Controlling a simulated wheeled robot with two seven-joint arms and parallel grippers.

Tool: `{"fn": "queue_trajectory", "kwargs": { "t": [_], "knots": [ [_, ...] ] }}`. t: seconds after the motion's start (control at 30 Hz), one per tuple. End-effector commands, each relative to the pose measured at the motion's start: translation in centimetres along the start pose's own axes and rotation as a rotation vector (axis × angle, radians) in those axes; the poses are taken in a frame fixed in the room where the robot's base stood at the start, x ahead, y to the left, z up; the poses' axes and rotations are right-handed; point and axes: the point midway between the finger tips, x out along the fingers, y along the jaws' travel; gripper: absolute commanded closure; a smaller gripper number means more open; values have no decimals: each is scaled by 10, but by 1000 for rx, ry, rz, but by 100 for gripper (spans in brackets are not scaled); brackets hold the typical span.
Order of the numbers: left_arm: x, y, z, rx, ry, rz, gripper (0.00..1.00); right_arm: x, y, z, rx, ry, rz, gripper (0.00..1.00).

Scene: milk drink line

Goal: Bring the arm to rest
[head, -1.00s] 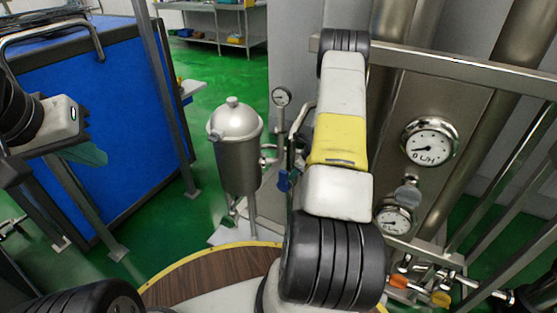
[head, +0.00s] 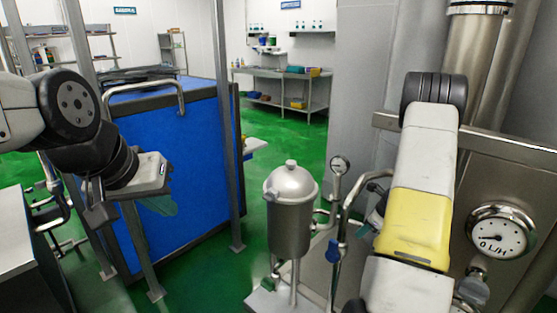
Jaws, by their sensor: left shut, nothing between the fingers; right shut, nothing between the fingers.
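My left gripper (head: 163,206) is at the left, below its black wrist and grey hand, in front of the blue panel. Its teal fingers are shut and nothing is between them. My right arm rises at the right with a yellow band, and its black joint is at the top. My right gripper (head: 372,217) shows only as a small dark part at the left edge of that arm. It is shut and empty, and most of it is hidden. Neither gripper visibly touches anything.
A steel vessel (head: 290,225) with a domed lid and gauge stands centre. Steel pipes and a flow dial (head: 499,232) are at the right, close to my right arm. A blue panel (head: 185,165) with grey posts is at the left. Green floor (head: 275,137) is clear towards the back shelf.

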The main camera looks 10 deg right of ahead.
Motion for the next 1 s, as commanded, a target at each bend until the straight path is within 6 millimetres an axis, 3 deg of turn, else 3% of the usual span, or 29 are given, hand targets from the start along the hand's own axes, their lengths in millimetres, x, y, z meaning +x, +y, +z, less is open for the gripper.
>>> {"fn": "queue_trajectory", "kwargs": {
  "t": [0.17,0.3,0.5,0.73,0.9,1.0],
  "knots": [
    [0,0,0,0,0,0,100,-60,28,70,-306,-41,-7,100],
    [0,0,0,0,0,0,100,-119,76,124,-653,-65,-12,100],
    [0,0,0,0,0,0,100,-194,155,170,-1154,-70,-37,100],
    [0,0,0,0,0,0,100,-263,247,179,-1726,-17,-89,100],
    [0,0,0,0,0,0,100,-298,301,162,-2112,72,-139,100],
    [0,0,0,0,0,0,100,-309,320,150,-2282,132,-164,100]
  ]
}}
